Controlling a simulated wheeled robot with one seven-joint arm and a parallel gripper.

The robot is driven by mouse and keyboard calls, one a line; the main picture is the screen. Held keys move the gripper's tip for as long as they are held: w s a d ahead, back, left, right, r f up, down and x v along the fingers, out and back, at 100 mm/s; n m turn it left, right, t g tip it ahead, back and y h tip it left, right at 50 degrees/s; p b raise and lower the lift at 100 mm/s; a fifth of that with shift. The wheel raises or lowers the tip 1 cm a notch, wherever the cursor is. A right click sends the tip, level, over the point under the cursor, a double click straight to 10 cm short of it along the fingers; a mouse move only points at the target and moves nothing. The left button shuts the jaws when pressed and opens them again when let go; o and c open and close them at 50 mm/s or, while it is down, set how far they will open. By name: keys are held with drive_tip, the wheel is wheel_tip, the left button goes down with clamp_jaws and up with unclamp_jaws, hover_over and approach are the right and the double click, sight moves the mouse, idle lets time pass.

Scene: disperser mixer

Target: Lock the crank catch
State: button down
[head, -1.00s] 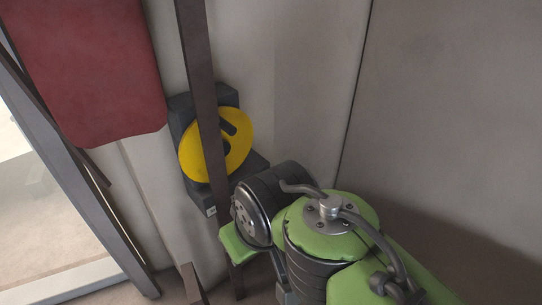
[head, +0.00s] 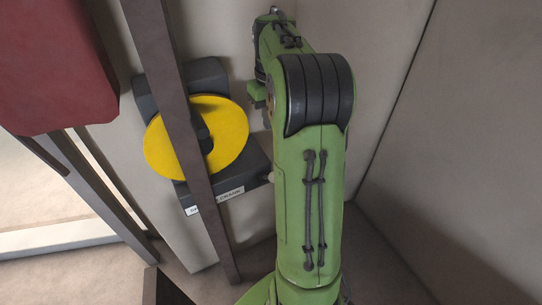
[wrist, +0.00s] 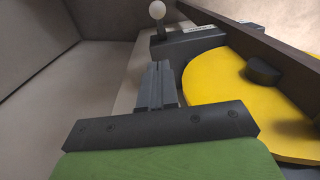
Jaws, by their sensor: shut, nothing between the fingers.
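The crank unit is a yellow disc (head: 228,135) on a dark housing (head: 205,74), fixed on the wall, with a labelled base (head: 240,178). The disc also shows in the wrist view (wrist: 240,82). A small pale ball knob (wrist: 157,10) on a short stem stands at the end of the base, and shows beside my arm in the head view (head: 268,178). It appears to be the catch. My gripper (wrist: 156,69) is shut and empty, left of the disc in the wrist view, its tips apart from the knob.
A brown bar (head: 178,110) crosses in front of the disc. A dark red panel (head: 55,65) hangs at upper left, with a frame (head: 95,195) below it. Bare wall (head: 410,130) lies to the right.

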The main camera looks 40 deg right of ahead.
drive_tip(key=b, duration=0.2)
approach(269, 177)
drive_tip(key=w+d+f, duration=0.3)
drive_tip(key=shift+s+a+f+b, duration=0.2)
drive_tip(key=shift+s+f, duration=0.2)
drive_tip(key=shift+f, duration=0.15)
drive_tip(key=shift+s+a+f+b, duration=0.15)
drive_tip(key=shift+s+f, duration=0.25)
drive_tip(key=shift+f, duration=0.15)
drive_tip(key=shift+s+a+f, duration=0.15)
drive_tip(key=shift+s+f, duration=0.05)
drive_tip(key=shift+f, duration=0.05)
drive_tip(key=shift+f, duration=0.1)
